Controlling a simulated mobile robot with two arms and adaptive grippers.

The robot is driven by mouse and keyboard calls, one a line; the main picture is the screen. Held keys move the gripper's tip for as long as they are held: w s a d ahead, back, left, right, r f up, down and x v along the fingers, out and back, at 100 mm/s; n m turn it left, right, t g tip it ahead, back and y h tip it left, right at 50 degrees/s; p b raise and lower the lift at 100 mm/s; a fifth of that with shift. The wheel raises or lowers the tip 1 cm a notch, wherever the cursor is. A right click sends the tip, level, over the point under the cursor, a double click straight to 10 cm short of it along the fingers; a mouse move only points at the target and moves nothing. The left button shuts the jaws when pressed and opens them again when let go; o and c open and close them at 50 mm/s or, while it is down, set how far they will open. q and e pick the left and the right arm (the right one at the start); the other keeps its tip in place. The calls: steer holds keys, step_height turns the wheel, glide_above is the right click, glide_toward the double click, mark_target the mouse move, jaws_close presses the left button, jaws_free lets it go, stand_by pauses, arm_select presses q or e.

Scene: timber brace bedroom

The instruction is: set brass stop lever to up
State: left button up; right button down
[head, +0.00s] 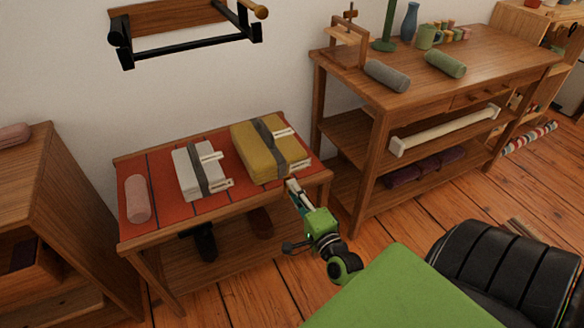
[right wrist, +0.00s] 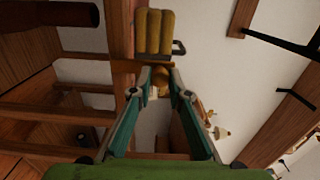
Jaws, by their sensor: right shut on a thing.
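In the right wrist view, a small rounded brass-coloured piece (right wrist: 162,76), which looks like the brass stop lever, sits between my right fingertips, just by a wooden table edge. My right gripper (right wrist: 161,90) is shut on it. In the head view my right gripper (head: 293,187) is at the front edge of the low table (head: 230,208), near its right end. There the gripper hides the lever, and I cannot tell whether it is up or down. My left gripper is not in view.
A yellow folded bundle (head: 254,154) with a grey strap, a white strapped bundle (head: 184,170) and a pink roll (head: 137,197) lie on the low table. A black wall rack (head: 190,50) hangs above. A taller workbench (head: 430,75) stands at right, a wooden cabinet (head: 75,190) at left.

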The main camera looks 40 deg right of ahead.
steer(key=shift+d+r, duration=0.1)
stand_by(0.4)
steer(key=c, duration=1.9)
jaws_free()
steer(key=v, duration=1.2)
